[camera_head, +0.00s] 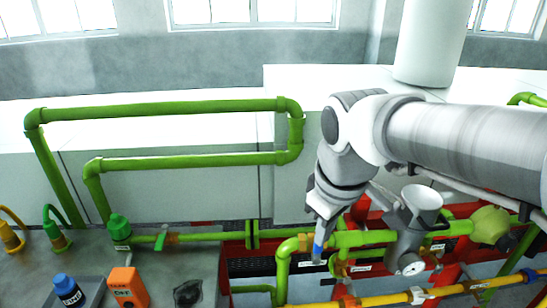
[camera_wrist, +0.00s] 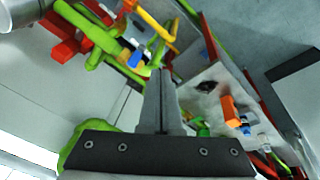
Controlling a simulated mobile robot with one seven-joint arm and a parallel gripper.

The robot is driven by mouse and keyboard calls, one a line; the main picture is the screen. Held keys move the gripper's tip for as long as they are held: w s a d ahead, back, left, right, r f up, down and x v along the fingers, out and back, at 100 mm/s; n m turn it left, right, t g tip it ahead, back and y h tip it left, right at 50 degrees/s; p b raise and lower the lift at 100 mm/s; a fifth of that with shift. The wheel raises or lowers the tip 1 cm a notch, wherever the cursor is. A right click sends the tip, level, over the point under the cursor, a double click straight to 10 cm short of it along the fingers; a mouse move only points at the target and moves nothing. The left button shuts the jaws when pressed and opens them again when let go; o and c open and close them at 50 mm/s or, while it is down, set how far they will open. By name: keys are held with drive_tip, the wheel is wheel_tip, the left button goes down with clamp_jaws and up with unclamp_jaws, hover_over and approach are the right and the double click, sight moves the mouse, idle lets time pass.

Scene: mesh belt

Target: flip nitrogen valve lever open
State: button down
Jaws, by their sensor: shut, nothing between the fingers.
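My gripper (camera_head: 321,228) is shut and empty, pointing down over the pipework in the head view. Its fingers (camera_wrist: 160,76) are together in the wrist view. A small blue piece (camera_head: 318,243), perhaps a lever handle, shows just below the fingertips; it also shows beside them in the wrist view (camera_wrist: 135,58). I cannot tell whether they touch. A white label (camera_head: 312,262) is below it, too small to read. A green lever (camera_head: 161,238) sits on the green pipe further left. I cannot tell which lever is the nitrogen one.
Green pipes (camera_head: 190,160) loop along the grey wall panel. A yellow pipe (camera_head: 385,300) and red parts lie at lower right. A grey gauge fitting (camera_head: 405,245) stands right of my gripper. An orange box (camera_head: 127,287) and a blue-capped bottle (camera_head: 68,290) are at lower left.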

drive_tip(key=w+a+f+n+g+h+p, duration=0.1)
drive_tip(key=w+a+n+g+h+p, duration=0.1)
drive_tip(key=w+a+n, duration=0.5)
drive_tip(key=w+n+g+p, duration=0.1)
drive_tip(key=w+n+p, duration=0.1)
drive_tip(key=n, duration=0.1)
drive_tip(key=shift+w+f+n+h, duration=0.2)
drive_tip(key=shift+f+n+h, duration=0.1)
drive_tip(key=shift+h, duration=0.1)
approach(318, 250)
wheel_tip(318, 250, down, 5)
drive_tip(key=a, duration=0.1)
drive_tip(key=shift+w+d+f, duration=0.15)
drive_tip(key=shift+d+f, duration=0.05)
drive_tip(key=shift+f, duration=0.05)
drive_tip(key=shift+w+d, duration=0.1)
idle(0.4)
drive_tip(key=shift+d+r+y, duration=0.1)
drive_tip(key=shift+y, duration=0.2)
